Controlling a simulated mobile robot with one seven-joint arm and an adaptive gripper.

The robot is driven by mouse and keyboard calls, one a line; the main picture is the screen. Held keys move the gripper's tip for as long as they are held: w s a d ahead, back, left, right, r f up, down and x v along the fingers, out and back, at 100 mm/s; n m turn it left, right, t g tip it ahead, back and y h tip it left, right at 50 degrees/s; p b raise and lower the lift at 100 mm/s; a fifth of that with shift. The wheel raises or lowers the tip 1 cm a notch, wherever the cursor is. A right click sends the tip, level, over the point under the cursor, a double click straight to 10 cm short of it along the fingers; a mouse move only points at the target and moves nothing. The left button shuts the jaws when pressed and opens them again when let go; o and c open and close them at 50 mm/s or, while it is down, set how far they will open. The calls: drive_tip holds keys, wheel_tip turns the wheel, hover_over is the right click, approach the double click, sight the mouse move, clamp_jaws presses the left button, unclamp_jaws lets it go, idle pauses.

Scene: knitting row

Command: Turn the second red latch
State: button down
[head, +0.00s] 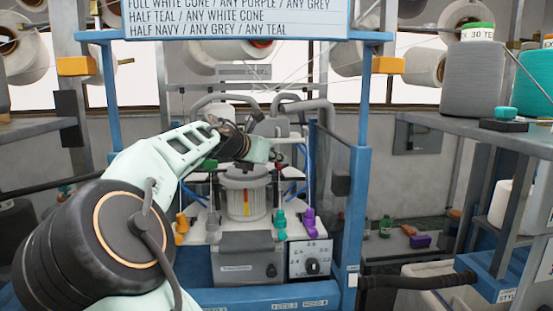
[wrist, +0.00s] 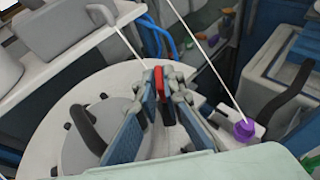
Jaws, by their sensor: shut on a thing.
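A red latch (wrist: 159,82) stands between the fingertips of my gripper (wrist: 163,90) in the wrist view, near the rim of a round white plate (wrist: 62,135). Both fingers touch it, and the gripper is shut on it. The fingers hide part of the latch, and I cannot tell how far it is turned. In the head view my gripper (head: 262,150) is above the white ribbed drum (head: 240,200) of the knitting machine. The latch does not show clearly there. I cannot tell from these views which latch in order it is.
Two thin white threads cross close to my fingers in the wrist view. A purple knob (wrist: 244,130) lies to the right. Blue posts (head: 357,200) frame the machine. Teal pegs (head: 279,222) and purple pegs (head: 309,222) stand on its front. A shelf with cones (head: 472,80) is at the right.

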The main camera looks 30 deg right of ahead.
drive_tip(key=shift+w+r+m+g+p, duration=0.1)
drive_tip(key=shift+r+m+g+p, duration=0.05)
drive_tip(key=shift+m+g+p, duration=0.2)
drive_tip(key=shift+w+m+g+h, duration=0.1)
drive_tip(key=shift+m+g+h, duration=0.3)
drive_tip(key=shift+m+g, duration=0.2)
drive_tip(key=shift+w+m+g+h, duration=0.15)
drive_tip(key=shift+m+g+h, duration=0.15)
drive_tip(key=shift+m+g, duration=1.75)
drive_tip(key=shift+g, duration=0.5)
drive_tip(key=c, duration=2.1)
unclamp_jaws()
drive_tip(key=shift+a, duration=0.1)
drive_tip(key=shift+v, duration=3.7)
